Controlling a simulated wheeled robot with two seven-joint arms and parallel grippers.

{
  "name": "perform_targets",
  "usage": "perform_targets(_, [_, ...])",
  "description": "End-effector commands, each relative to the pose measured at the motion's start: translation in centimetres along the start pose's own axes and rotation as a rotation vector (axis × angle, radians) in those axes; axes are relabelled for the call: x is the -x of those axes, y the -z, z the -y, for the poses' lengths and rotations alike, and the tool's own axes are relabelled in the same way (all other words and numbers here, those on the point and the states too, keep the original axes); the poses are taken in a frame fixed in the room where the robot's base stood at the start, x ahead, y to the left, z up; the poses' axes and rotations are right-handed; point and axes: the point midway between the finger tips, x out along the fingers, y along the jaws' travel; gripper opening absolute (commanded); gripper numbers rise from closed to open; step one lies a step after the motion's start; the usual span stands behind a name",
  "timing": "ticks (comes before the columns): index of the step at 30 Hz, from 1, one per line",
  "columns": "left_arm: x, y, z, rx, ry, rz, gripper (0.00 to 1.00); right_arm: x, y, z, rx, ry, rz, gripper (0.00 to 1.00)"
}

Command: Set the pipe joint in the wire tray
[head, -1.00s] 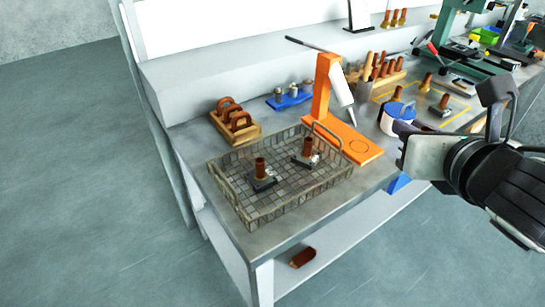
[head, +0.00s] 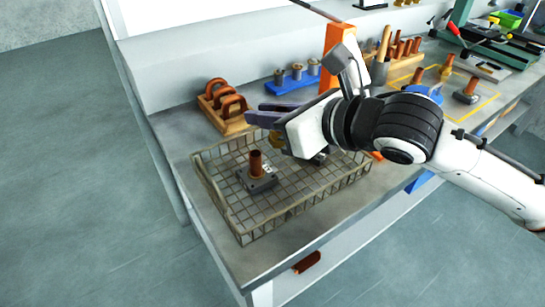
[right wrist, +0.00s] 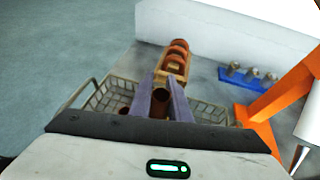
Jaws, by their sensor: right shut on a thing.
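The wire tray (head: 300,206) sits on the bench's near corner; its mesh rim also shows in the right wrist view (right wrist: 208,112). One pipe joint (head: 257,172), a copper tube on a dark square base, stands upright in its left part. Another pipe joint (head: 319,159) in the tray is mostly hidden behind my right gripper. My right gripper (head: 265,117) is above the tray's back part, shut on a pipe joint (head: 276,139). The copper tube of the held joint (right wrist: 160,101) shows between the fingers in the right wrist view. My left gripper is not in view.
A wooden holder with copper rings (head: 228,122) stands behind the tray. A blue rack (head: 291,84) and an orange stand (head: 338,42) are behind my right gripper. More pipe joints (head: 467,90) stand farther right. The tray's front middle is bare.

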Motion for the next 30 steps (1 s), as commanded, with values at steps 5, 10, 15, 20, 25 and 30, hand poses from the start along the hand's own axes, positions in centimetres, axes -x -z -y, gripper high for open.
perform_targets(5, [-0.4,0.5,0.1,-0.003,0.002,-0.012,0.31,-1.0,2.4,0.0,-0.002,0.001,0.002,0.00])
perform_targets(10, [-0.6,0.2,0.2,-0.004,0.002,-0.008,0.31,-1.7,4.2,0.0,-0.003,0.001,-0.001,0.00])
perform_targets(15, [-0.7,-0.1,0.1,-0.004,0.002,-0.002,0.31,-2.4,5.9,0.0,-0.002,0.002,0.002,0.00])
perform_targets(20, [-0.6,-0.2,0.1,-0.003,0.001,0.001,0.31,-2.4,6.0,0.1,0.001,0.004,0.005,0.00])
perform_targets(25, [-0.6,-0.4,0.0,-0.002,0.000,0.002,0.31,-2.5,6.1,0.1,0.001,0.004,0.003,0.00])
perform_targets(30, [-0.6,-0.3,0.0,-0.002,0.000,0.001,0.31,-2.6,6.4,0.1,0.000,0.004,0.001,0.24])
